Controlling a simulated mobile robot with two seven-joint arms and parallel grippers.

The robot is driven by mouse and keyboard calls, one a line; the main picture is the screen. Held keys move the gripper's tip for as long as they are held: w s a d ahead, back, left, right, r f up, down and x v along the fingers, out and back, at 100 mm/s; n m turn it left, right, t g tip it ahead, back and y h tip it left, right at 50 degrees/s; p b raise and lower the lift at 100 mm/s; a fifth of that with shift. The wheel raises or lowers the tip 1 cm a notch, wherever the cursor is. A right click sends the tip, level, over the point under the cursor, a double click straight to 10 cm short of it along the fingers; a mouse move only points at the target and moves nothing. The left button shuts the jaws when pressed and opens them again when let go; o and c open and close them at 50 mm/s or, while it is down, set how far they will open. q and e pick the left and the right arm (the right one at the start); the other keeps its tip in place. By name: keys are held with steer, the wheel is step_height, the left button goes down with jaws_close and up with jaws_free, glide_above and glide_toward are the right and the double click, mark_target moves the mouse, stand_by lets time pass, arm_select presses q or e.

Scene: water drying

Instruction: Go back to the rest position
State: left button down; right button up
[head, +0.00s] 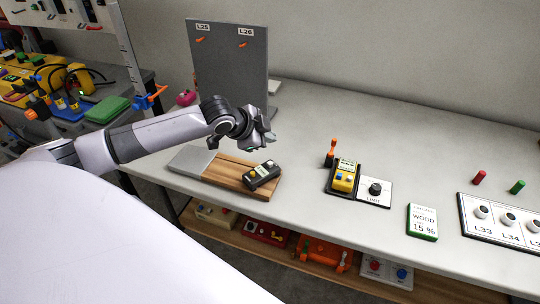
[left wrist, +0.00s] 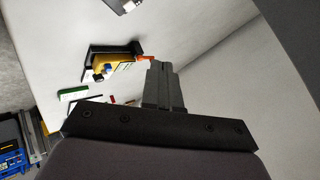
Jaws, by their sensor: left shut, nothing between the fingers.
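My left arm reaches in from the left in the head view, over the bench. My left gripper (head: 262,138) is raised above the bench, near the upright grey board. Its fingers are shut with nothing between them, as the left wrist view (left wrist: 160,88) also shows. Below it on the bench lies a wooden board (head: 232,176) with a dark handheld meter (head: 263,174) resting on its right end. The gripper is apart from both. My right gripper is in neither view.
The grey board (head: 232,70) labelled L25 and L26 stands behind the gripper. To the right are a yellow device (head: 345,177), a LIMIT knob panel (head: 374,192), a 15 % wood card (head: 422,222) and a socket panel (head: 508,222). Several items fill a lower shelf (head: 270,222).

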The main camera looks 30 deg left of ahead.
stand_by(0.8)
arm_select(q)
steer(key=s+d+f+n+h, duration=0.2)
steer(key=s+d+f+h, duration=0.1)
steer(key=s+d+f, duration=0.75)
steer(key=s+d+f+n+y, duration=0.1)
steer(key=s+d+f+n, duration=0.1)
steer(key=s, duration=0.5)
steer(key=s+d+f+n+t+y, duration=0.1)
steer(key=s+f+n, duration=0.3)
steer(key=s, duration=0.3)
steer(key=shift+s+d+f+n+t+y, duration=0.3)
steer(key=shift+d+f+n, duration=0.1)
steer(key=shift+f, duration=0.05)
stand_by(1.1)
